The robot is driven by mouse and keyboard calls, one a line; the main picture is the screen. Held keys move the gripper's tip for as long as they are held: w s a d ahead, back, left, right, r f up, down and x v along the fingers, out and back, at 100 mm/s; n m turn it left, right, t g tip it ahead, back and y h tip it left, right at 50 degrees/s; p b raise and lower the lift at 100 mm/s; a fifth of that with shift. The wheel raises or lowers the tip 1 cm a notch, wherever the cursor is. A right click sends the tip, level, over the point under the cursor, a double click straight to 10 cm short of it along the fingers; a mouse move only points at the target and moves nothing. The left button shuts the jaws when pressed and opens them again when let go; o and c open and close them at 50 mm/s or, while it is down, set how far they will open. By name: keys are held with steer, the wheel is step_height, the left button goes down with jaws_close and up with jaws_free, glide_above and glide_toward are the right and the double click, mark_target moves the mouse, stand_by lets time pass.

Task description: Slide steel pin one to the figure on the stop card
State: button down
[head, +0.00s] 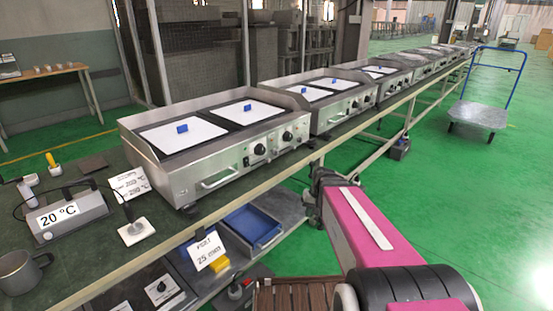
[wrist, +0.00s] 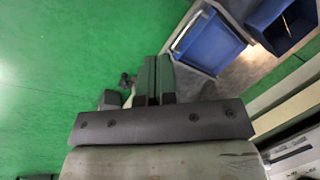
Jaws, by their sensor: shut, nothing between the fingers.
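A white card (head: 208,252) in the head view stands at the lower shelf's left part. It reads 25 mm under a line too small to read surely. I cannot make out a steel pin in either view. My gripper (wrist: 152,62) shows in the wrist view with its two dark fingers together and nothing between them, over green floor. In the head view it is a dark shape (head: 327,182) at the end of my pink arm, beside the bench's front edge and to the right of the card.
A blue tray (head: 252,226) lies on the lower shelf; it also shows in the wrist view (wrist: 208,44). Steel griddles (head: 215,145) line the bench top. A 20 °C box (head: 72,215) and a mug (head: 20,270) stand at left.

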steer(key=w+a+r+y, duration=0.2)
steer(key=w+y, duration=0.1)
steer(key=w, duration=0.6)
steer(key=n+t+y, duration=0.1)
steer(key=n+y, duration=0.2)
steer(key=y, duration=0.6)
glide_toward(268, 161)
steer(key=a, duration=0.2)
steer(key=w+a+f, duration=0.1)
steer(key=w+a, duration=0.1)
steer(key=a, duration=0.1)
steer(key=shift+w+a+f, duration=0.2)
steer(key=shift+a+f, duration=0.2)
steer(key=s+a, duration=0.6)
steer(key=shift+s+a, duration=0.1)
steer(key=shift+s, duration=0.05)
